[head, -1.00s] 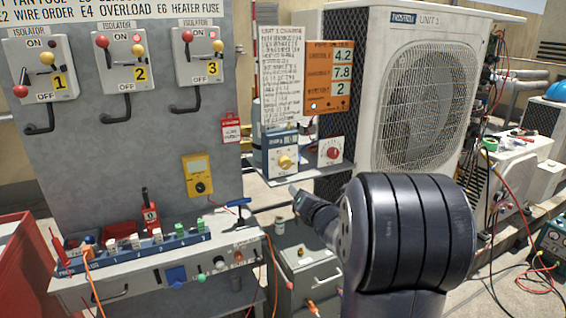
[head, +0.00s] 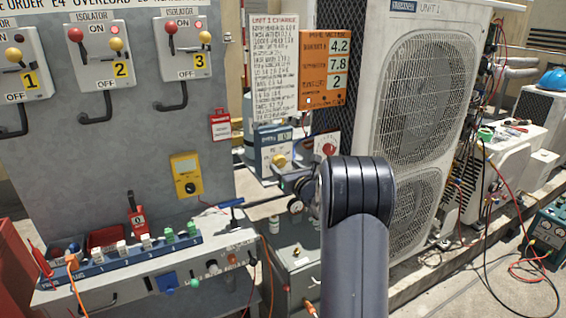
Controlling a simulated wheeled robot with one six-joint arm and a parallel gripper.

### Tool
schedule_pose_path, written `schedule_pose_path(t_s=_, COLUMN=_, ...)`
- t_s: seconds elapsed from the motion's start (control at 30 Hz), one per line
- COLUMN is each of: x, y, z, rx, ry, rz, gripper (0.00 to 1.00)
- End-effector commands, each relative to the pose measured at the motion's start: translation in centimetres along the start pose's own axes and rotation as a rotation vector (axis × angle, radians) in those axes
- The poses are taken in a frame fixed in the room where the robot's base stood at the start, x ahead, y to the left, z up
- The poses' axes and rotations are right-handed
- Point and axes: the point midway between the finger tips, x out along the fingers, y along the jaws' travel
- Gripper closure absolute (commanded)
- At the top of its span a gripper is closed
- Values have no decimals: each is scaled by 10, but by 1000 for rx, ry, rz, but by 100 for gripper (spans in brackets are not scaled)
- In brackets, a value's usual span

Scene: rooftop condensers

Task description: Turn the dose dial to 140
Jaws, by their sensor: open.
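The dose dial looks to be the yellow knob (head: 279,160) on the front of a blue-and-white box (head: 268,138), which stands on a shelf below the printed charge sheet. The numbers around the knob are too small to read, so I cannot tell its setting. My gripper (head: 285,176) is open, close in front of the box and just below and right of the knob. It is small and partly hidden by my own wrist. I cannot tell whether it touches the knob.
A white panel with a red knob (head: 329,149) is just right of the box, close to my arm. An orange display (head: 324,70) reads 4.2, 7.8 and 2. A large condenser (head: 420,110) stands to the right. A grey bench (head: 130,285) with tools is lower left.

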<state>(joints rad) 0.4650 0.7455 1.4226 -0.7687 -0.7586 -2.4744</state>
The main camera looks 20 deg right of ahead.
Motion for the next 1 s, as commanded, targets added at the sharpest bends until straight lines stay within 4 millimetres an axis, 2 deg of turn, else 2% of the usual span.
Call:
schedule_pose_path(t_s=0.2, x=18, y=0, z=0, rx=0, ry=1, rz=0, gripper=41)
schedule_pose_path(t_s=0.53, x=21, y=0, z=0, rx=0, ry=0, rz=-1, gripper=41)
schedule_pose_path(t_s=1.0, x=20, y=0, z=0, rx=0, ry=1, rz=-1, gripper=79)
